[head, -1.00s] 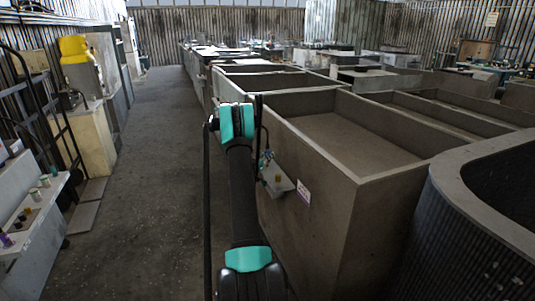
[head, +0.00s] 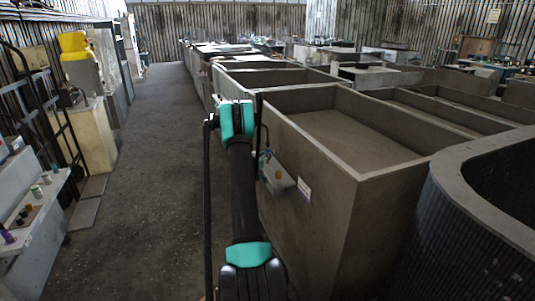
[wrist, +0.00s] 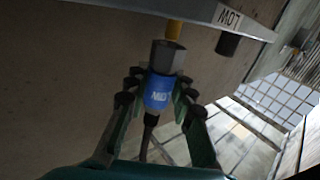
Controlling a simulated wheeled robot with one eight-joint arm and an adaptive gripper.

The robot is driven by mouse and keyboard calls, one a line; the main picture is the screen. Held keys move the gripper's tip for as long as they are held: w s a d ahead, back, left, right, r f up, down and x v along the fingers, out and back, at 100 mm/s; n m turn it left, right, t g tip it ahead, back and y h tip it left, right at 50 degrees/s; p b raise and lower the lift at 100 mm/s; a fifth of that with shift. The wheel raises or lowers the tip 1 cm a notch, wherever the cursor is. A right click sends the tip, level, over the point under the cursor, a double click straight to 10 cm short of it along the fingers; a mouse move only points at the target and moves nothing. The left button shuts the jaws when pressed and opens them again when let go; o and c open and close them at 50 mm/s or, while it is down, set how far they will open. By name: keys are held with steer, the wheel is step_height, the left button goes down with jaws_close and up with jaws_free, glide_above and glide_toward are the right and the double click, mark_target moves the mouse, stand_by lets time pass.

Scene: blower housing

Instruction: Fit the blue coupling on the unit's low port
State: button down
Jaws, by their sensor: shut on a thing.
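In the wrist view, my gripper (wrist: 157,95) is shut on the blue coupling (wrist: 158,92), which carries white lettering that appears upside down and reads LOW. A metal hex collar (wrist: 168,56) tops the coupling, and a dark hose (wrist: 149,130) trails from its other end. A yellow stub (wrist: 173,29) on the unit is in line with the collar; I cannot tell whether they touch. The unit's grey edge (wrist: 200,10) bears a LOW label (wrist: 229,17), also upside down, beside a black stub (wrist: 229,44). In the head view, the unit (head: 280,180) is on the bin's side, partly behind my arm.
A large grey bin (head: 320,215) stands right of my arm. A dark ribbed curved housing (head: 455,230) is at the right front. A workbench with small items (head: 35,205) and a hand truck (head: 50,125) line the left. The aisle floor (head: 150,150) is clear.

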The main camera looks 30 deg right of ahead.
steer(key=shift+f, duration=1.1)
steer(key=c, duration=1.2)
jaws_free()
steer(key=v, duration=0.7)
steer(key=shift+a, duration=0.2)
steer(key=shift+s, duration=0.1)
